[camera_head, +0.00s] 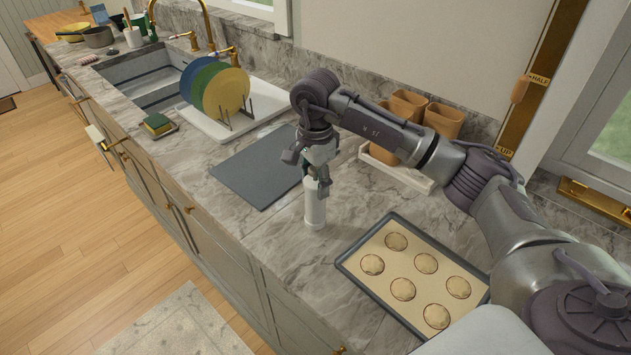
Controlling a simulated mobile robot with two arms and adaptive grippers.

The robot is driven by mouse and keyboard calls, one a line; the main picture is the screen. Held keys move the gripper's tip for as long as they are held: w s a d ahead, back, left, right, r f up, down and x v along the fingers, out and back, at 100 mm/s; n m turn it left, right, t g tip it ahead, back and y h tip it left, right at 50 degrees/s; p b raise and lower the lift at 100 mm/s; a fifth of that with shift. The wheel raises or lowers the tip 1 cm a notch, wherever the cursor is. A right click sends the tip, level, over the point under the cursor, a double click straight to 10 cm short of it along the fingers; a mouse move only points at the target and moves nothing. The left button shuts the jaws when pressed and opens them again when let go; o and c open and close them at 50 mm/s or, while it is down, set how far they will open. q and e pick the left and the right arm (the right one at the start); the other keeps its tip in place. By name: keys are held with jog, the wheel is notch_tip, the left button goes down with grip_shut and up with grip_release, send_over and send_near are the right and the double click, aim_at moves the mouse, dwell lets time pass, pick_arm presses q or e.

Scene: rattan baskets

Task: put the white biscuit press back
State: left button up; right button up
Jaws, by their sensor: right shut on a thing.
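The white biscuit press (315,205) is an upright white cylinder in the middle of the head view. It is at the marble counter, between the grey mat and the baking tray. I cannot tell whether its base touches the counter. My right gripper (317,177) comes from above and is shut on the top of the press. The gripper and wrist hide the press's upper end. My left gripper is not in view.
A baking tray (344,262) with several round biscuits lies right of the press. A grey mat (240,185) lies to the left. Behind stand terracotta-coloured containers (443,120) on a white tray (412,177). A dish rack with plates (226,92) stands by the sink (150,90).

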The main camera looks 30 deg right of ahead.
jog(key=shift+f, duration=0.95)
jog(key=shift+f, duration=0.15)
jog(key=o, duration=1.1)
jog(key=shift+o, duration=0.2)
